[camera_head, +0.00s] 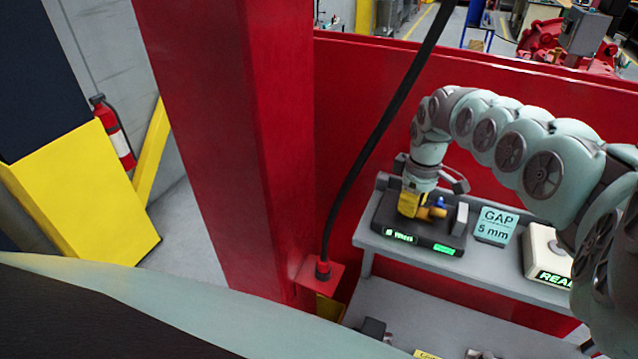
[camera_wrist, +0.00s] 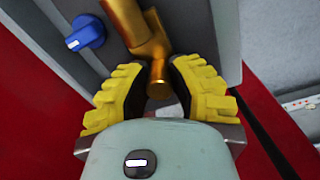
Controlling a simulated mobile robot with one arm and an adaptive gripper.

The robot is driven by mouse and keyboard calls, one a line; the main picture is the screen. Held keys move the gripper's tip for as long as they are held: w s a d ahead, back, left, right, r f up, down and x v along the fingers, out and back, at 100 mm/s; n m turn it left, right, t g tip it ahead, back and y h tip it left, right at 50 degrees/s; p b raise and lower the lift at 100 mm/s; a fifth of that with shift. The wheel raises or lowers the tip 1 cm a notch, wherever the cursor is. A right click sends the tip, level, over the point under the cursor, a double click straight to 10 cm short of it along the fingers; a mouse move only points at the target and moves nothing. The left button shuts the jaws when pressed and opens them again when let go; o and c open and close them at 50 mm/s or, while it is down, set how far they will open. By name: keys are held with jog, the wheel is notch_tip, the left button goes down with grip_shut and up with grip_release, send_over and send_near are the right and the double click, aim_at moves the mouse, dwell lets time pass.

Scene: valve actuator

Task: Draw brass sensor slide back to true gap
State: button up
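The brass slide (camera_wrist: 140,20) shows at the top of the wrist view as a gold rod with a branching handle. It also shows as a small gold piece (camera_head: 438,212) on the black gauge fixture (camera_head: 389,216) in the head view. My gripper (camera_wrist: 160,80) has its yellow fingers on both sides of the brass handle's lower end. The pads are very close to the brass, but I cannot tell if they press on it. A blue knob (camera_wrist: 86,33) sits left of the brass. In the head view my gripper (camera_head: 416,206) points down over the fixture, hiding part of it.
A "GAP 5 mm" sign (camera_head: 495,226) stands right of the fixture on a grey shelf (camera_head: 400,248). A pale box with a green display (camera_head: 540,255) stands farther right. A red post (camera_head: 220,120) and black cable (camera_head: 370,150) are to the left.

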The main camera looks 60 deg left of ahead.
grip_shut()
jog(key=shift+f+b, duration=0.15)
jog(key=shift+b, duration=0.85)
jog(key=o, duration=0.8)
grip_release()
notch_tip(320, 180, up, 12)
